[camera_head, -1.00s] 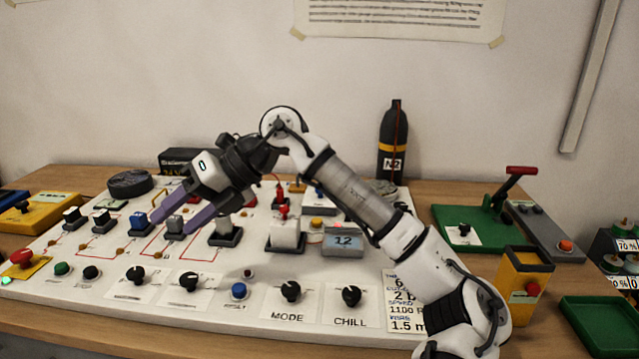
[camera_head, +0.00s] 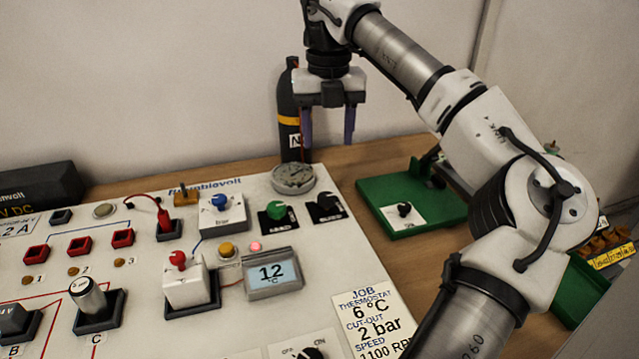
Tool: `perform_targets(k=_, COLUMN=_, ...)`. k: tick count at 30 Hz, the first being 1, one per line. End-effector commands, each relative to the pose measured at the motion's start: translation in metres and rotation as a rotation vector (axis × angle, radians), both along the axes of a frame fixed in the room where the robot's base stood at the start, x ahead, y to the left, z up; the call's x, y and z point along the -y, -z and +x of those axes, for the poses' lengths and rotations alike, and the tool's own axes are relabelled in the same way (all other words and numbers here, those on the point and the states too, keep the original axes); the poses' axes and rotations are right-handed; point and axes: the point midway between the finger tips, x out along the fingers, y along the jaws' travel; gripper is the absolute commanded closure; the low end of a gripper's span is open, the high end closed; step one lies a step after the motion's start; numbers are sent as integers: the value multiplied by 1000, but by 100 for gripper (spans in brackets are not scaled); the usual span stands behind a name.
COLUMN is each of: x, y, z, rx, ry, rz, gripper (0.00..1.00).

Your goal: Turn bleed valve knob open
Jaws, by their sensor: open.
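My gripper (camera_head: 328,140) is open and empty, with its two purple fingers pointing down and apart. It hangs in front of the back wall, above and left of the green base (camera_head: 385,188). A black knob (camera_head: 404,210) stands on a white label on this base; the label is too small to read, so I cannot confirm it is the bleed valve knob. My fingers are clear of this knob. My arm hides the base's right part. A green knob (camera_head: 277,211) and another black knob (camera_head: 325,205) sit at the panel's back right corner.
A round gauge (camera_head: 293,178) is at the panel's back edge, with a dark N2 bottle (camera_head: 288,110) behind it. The white panel (camera_head: 230,285) carries switches and a 12 °C display (camera_head: 272,273). Bare wooden table (camera_head: 365,262) lies between panel and green base.

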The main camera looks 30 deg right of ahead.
Motion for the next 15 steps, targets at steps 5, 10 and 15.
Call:
perform_targets(k=5, x=0, y=32, z=0, rx=-2, ry=-3, rz=4, gripper=46)
perform_targets(k=10, x=-2, y=69, z=0, rx=-1, ry=-6, rz=6, gripper=46)
perform_targets(k=15, x=-2, y=101, z=0, rx=1, ry=-5, rz=5, gripper=46)
